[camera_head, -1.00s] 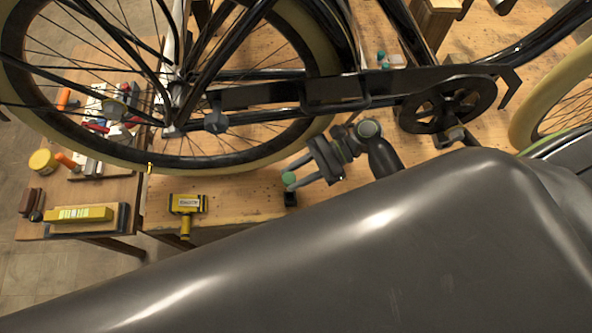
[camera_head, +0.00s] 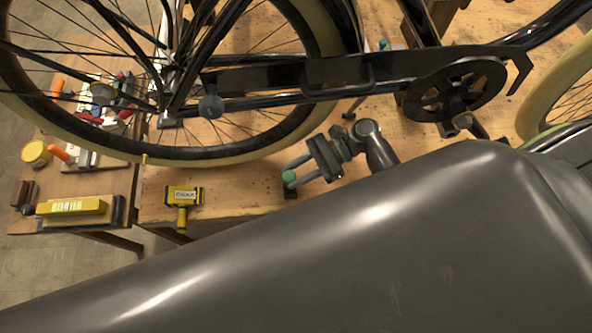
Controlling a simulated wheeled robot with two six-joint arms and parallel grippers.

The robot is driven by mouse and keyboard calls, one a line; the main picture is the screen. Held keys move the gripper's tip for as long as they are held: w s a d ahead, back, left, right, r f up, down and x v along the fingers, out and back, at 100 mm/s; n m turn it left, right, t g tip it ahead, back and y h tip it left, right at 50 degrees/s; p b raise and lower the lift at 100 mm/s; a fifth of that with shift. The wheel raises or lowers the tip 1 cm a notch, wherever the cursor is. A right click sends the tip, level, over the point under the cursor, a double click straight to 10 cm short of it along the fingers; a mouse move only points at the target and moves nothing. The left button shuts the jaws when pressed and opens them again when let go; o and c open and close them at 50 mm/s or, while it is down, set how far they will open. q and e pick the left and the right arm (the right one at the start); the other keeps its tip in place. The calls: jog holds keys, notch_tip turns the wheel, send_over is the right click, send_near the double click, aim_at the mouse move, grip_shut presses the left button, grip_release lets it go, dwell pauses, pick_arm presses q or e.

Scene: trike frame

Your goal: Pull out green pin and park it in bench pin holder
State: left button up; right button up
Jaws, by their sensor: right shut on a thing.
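The green pin (camera_head: 289,177) shows as a round green head between the fingertips of my right gripper (camera_head: 294,170). The gripper comes in from the right and is shut on the pin. A small black block (camera_head: 289,192), which looks like the bench pin holder, sits directly below the head near the bench's front edge. The pin's shaft is hidden, so I cannot tell how deep it sits in the block. My left gripper is not in view.
A bicycle-like frame with a large wheel (camera_head: 180,153) stands over the wooden bench (camera_head: 235,193). A yellow-and-black tool (camera_head: 183,196) lies left of the block. A side table holds a yellow level (camera_head: 72,206) and several tools. A large grey surface fills the foreground.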

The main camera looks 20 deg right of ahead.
jog(key=shift+p, duration=1.1)
dwell(1.1)
jog(key=shift+f+b, duration=1.45)
jog(key=shift+f, duration=0.8)
jog(key=o, duration=1)
jog(key=shift+o, duration=0.2)
jog(key=shift+d, duration=0.5)
jog(key=b+v, duration=0.2)
jog(key=v, duration=0.9)
jog(key=shift+r, duration=0.2)
jog(key=shift+s, duration=0.1)
